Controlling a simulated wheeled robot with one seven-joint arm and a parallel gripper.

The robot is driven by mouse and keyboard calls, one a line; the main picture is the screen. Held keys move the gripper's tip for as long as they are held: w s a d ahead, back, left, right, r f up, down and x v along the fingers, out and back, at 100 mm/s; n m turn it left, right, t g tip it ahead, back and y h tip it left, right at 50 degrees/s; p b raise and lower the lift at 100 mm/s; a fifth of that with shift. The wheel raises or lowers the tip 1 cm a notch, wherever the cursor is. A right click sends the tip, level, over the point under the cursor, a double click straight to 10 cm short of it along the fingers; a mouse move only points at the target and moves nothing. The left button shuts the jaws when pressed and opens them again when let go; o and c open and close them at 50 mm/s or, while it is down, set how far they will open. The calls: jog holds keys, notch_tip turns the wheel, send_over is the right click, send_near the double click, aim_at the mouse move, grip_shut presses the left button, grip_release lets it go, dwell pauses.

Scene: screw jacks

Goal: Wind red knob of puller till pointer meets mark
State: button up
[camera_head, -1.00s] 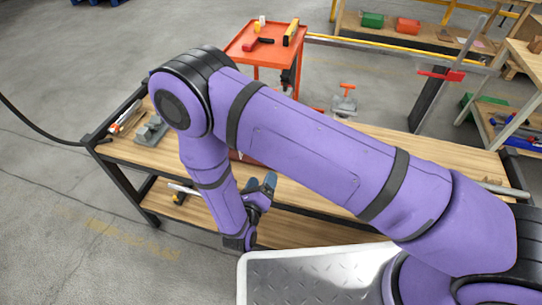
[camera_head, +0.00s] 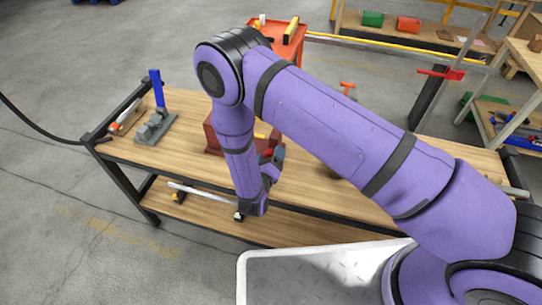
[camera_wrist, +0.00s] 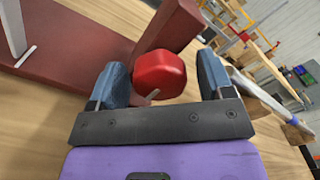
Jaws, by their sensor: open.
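The puller's dark red frame (camera_head: 213,135) stands on the wooden bench, mostly hidden behind my arm. Its frame (camera_wrist: 75,45) fills the upper left of the wrist view, with an upright post beside the knob. The red knob (camera_wrist: 160,70) is between my gripper's two blue-grey fingers, with no clear contact on either side. My gripper (camera_wrist: 162,78) is open around it. My gripper also shows at the bench's near side in the head view (camera_head: 272,161). A pale bar and small plate show on the frame at far left; I cannot make out the pointer or mark.
The wooden bench (camera_head: 320,188) has free room right of the puller. A grey device (camera_head: 155,128) with an upright blue lever (camera_head: 157,88) stands at its left end. A jack with a red handle (camera_head: 348,86) is behind my arm. A red cart (camera_head: 290,48) stands beyond the bench.

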jog(key=c, duration=0.9)
jog(key=shift+m, duration=0.3)
jog(key=m, duration=0.3)
jog(key=shift+a+f+m, duration=0.1)
jog(key=shift+m, duration=2.2)
jog(key=o, duration=0.9)
